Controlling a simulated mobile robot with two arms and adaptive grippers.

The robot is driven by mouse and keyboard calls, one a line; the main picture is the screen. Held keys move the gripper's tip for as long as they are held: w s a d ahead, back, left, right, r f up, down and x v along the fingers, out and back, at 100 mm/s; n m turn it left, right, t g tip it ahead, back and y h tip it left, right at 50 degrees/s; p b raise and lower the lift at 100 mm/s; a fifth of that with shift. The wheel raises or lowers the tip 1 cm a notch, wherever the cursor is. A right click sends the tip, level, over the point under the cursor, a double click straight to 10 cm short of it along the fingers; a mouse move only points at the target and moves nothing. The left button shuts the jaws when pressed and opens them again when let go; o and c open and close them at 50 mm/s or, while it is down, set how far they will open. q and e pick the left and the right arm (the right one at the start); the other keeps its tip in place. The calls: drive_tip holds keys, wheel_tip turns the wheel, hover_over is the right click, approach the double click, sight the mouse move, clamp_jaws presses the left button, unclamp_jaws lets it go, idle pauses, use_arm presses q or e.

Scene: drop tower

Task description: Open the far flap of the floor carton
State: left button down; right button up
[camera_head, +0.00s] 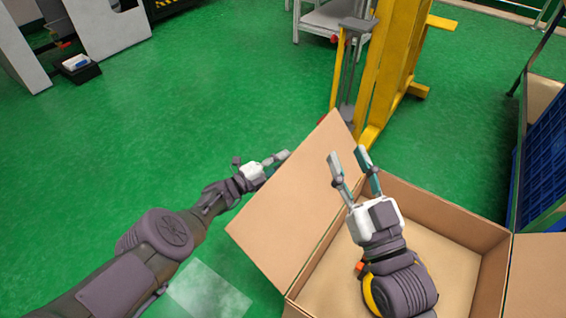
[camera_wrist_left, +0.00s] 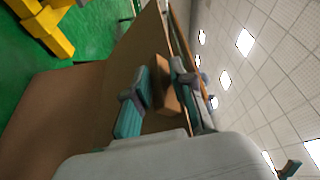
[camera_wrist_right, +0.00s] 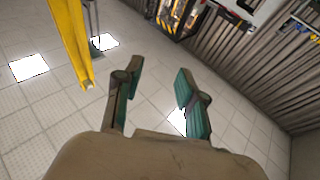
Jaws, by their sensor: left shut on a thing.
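The open brown floor carton (camera_head: 455,214) stands at the lower right of the head view. A large flap (camera_head: 292,205) rises from its left side and leans outward to the left. My left gripper (camera_head: 278,160) is at this flap's upper free edge, shut on it; in the left wrist view brown cardboard (camera_wrist_left: 163,98) shows between the fingers. Another flap (camera_head: 540,272) spreads out on the carton's right side. My right gripper (camera_head: 348,155) is above the carton, fingers apart and empty, close to the raised flap's right side. The arm hides part of the carton's inside.
A small orange thing (camera_head: 360,266) shows inside the carton beside my right arm. A yellow post frame (camera_head: 390,75) stands just behind the carton. A blue crate (camera_head: 545,165) is at the right.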

use_arm(q)
drive_tip(key=shift+s+d+f+b, duration=0.15)
drive_tip(key=shift+f+b, duration=0.15)
drive_tip(key=shift+f, duration=0.2)
drive_tip(key=shift+s+d+f+b, duration=0.1)
drive_tip(key=shift+f+b, duration=0.15)
drive_tip(key=shift+f, duration=0.25)
drive_tip(key=shift+a, duration=0.1)
use_arm(e)
drive_tip(key=s+r+t+y, duration=0.2)
drive_tip(key=s+r+t, duration=0.1)
drive_tip(key=r+t, duration=0.1)
drive_tip(key=shift+a+r, duration=0.15)
drive_tip(key=shift+r, duration=0.7)
drive_tip(key=shift+s, duration=0.1)
use_arm(q)
drive_tip(key=c, duration=1.4)
unclamp_jaws()
drive_tip(key=shift+o, duration=1.2)
drive_tip(key=shift+w+a, duration=0.1)
drive_tip(key=shift+w, duration=0.05)
drive_tip(key=shift+r, duration=0.1)
